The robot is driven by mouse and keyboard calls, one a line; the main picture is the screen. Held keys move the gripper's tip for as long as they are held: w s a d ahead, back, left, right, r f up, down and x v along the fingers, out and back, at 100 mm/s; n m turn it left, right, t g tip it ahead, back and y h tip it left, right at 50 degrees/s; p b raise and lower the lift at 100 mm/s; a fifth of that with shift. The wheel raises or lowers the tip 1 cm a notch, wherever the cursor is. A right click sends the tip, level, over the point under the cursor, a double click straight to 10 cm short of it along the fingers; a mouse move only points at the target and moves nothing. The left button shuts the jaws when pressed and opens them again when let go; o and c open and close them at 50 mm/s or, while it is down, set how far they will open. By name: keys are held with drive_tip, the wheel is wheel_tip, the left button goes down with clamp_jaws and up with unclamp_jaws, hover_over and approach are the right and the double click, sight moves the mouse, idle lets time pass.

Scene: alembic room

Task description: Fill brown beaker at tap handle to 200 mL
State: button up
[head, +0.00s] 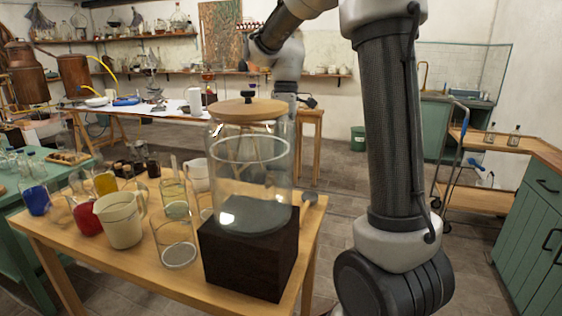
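A large glass jar (252,165) with a wooden lid stands on a dark wooden block (250,250) on the near table. A small grey piece (310,196) shows at the jar's right, perhaps a tap handle; I cannot tell. A brass tap (423,76) rises by the sink at the back right. Small dark brown vessels (152,168) stand at the table's far left side; I cannot tell whether one is the brown beaker. My arm rises at the right and bends over to behind the jar. My gripper's fingers are not clearly visible there, partly hidden by the jar.
The wooden table (125,258) also holds a cream jug (121,222), an empty clear beaker (178,243) and vessels with red (85,218), yellow and blue contents. A green cabinet (535,225) stands at the right, with a trolley beside it. Some floor shows between the table and cabinet.

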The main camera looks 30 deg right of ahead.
drive_tip(key=shift+s+a+f, duration=0.1)
drive_tip(key=shift+s+f, duration=0.1)
drive_tip(key=shift+f, duration=0.8)
drive_tip(key=shift+s+a+f, duration=0.1)
drive_tip(key=shift+s+f, duration=0.05)
drive_tip(key=shift+f, duration=0.8)
clamp_jaws()
